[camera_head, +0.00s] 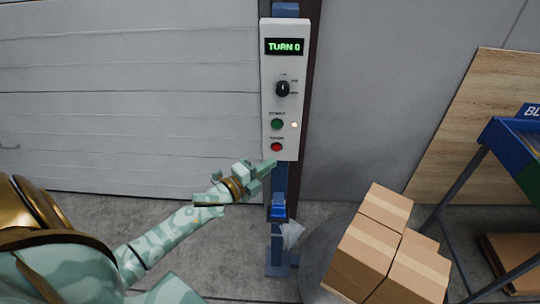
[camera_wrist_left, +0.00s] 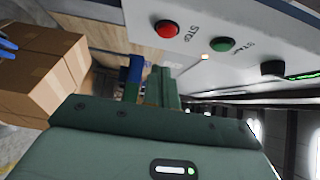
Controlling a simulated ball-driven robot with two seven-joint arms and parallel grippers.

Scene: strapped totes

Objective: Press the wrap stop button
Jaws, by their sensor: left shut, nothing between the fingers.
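The red stop button (camera_head: 276,147) is the lowest control on a white control panel (camera_head: 270,80) on a blue post. In the left wrist view the red button (camera_wrist_left: 167,29) shows with the word STOP beside it. The green start button (camera_head: 277,124) sits just above it, and it also shows in the left wrist view (camera_wrist_left: 222,45). My left gripper (camera_head: 272,164) is shut and empty, its tip at the panel's lower edge, just below the red button. I cannot tell whether it touches the panel. My right gripper is not in view.
A black knob (camera_head: 282,89) and a display (camera_head: 284,46) reading "TURN 0" sit higher on the panel. Stacked cartons (camera_head: 365,255) stand at lower right. A blue device (camera_head: 278,212) is on the post below.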

